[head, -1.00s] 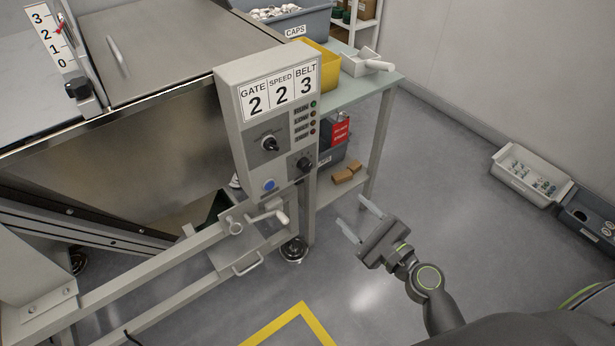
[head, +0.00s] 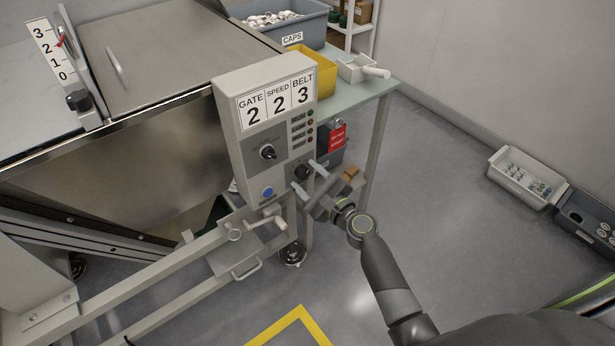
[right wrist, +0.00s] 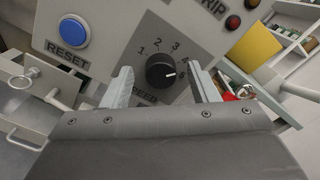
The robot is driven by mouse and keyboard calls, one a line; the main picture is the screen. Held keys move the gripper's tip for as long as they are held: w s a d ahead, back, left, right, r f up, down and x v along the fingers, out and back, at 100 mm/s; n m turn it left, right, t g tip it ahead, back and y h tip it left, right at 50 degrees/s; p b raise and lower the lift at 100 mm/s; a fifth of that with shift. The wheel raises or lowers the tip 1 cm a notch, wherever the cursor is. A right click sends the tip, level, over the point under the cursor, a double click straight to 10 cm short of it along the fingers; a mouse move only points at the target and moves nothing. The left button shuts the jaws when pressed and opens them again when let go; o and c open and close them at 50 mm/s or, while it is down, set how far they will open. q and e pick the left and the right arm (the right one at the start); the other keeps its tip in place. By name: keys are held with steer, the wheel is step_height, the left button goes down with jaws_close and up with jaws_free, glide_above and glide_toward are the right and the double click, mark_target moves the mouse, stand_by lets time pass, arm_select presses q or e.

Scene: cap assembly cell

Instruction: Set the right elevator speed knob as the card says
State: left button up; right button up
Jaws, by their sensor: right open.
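The card (head: 277,101) on the grey control box reads GATE 2, SPEED 2, BELT 3. The black speed knob (right wrist: 160,69) sits low on the box face inside a ring of printed numbers. Its white mark points right and slightly down, past the 3, towards the high end of the scale. The label under it is partly hidden by my gripper. The knob also shows in the head view (head: 302,169). My right gripper (head: 308,180) is open in front of the knob, one finger to each side, not visibly touching it. My left gripper is not in view.
A blue RESET button (right wrist: 74,32) is left of the knob. Another black knob (head: 267,152) is higher on the box. A crank handle (head: 270,223) juts out below. A yellow bin (head: 318,72) stands behind the box. Open floor lies to the right.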

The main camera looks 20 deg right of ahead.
steer(key=shift+w+a, duration=0.1)
steer(key=shift+w, duration=0.1)
steer(key=c, duration=1)
